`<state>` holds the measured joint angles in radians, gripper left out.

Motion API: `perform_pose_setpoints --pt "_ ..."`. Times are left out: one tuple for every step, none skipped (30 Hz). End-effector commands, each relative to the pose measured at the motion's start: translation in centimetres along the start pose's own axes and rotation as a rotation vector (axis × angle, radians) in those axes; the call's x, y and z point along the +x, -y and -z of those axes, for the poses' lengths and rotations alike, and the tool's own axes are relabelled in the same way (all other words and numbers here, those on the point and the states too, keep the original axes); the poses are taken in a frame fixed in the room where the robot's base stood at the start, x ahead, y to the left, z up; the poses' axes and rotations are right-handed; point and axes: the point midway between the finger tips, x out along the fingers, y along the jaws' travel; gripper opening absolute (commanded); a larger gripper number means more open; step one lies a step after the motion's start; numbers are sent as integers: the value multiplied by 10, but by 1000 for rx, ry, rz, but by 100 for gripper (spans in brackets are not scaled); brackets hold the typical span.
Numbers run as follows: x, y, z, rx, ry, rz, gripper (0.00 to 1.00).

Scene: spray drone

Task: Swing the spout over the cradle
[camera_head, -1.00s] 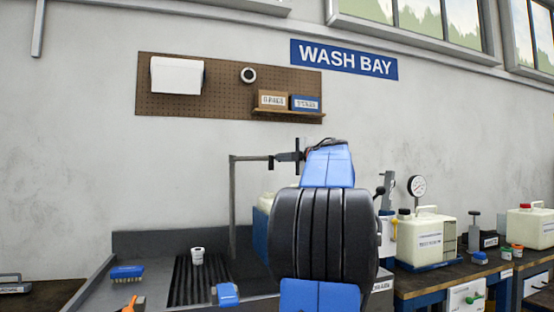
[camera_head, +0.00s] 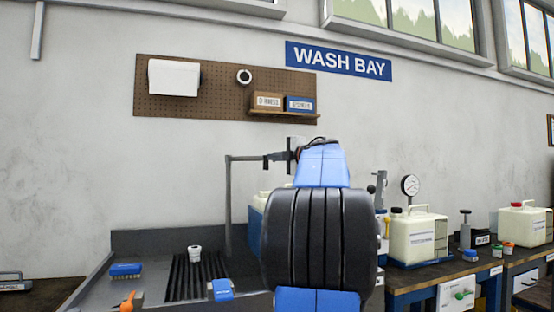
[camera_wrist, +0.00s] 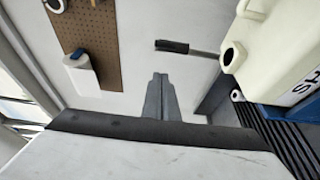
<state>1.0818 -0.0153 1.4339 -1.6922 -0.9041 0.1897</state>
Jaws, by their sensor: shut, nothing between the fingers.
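The spout is a thin grey pipe (camera_head: 228,205) that rises from the sink and bends right at the top in the head view. A blue holder (camera_head: 254,232) with a cream jug stands behind my arm and shows in the wrist view (camera_wrist: 262,85). I cannot tell whether it is the cradle. My arm hides much of it.
The sink holds a dark grille (camera_head: 183,285), a white cup (camera_head: 195,253), a blue brush (camera_head: 126,269) and an orange-handled tool (camera_head: 133,299). The right bench (camera_head: 425,276) carries a cream jug (camera_head: 418,238), a gauge (camera_head: 410,185) and small jars. A pegboard (camera_head: 215,75) hangs behind.

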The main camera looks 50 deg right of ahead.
Motion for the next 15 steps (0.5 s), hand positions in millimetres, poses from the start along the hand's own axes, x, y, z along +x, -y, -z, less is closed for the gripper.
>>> perform_pose_setpoints --pt "-6 1 -1 1 1 1 0" --pt "-10 0 -2 1 0 1 0" --pt "-15 0 -2 0 1 0 0" --pt "-18 0 -3 0 1 0 0" --pt "-22 0 -3 0 1 0 0" --pt "-27 0 -3 0 0 0 0" --pt "-32 0 -4 0 0 0 0" --pt "-36 0 -4 0 1 0 0" --pt "-42 0 -4 0 0 0 0" --pt "-47 0 -5 0 0 0 0" --pt "-52 0 -6 0 1 1 0" --pt "-58 0 -7 0 1 1 0" --pt "-62 1 -7 0 0 1 0" --pt "-66 1 -7 0 0 1 0" --pt "-71 1 -8 1 1 1 0"
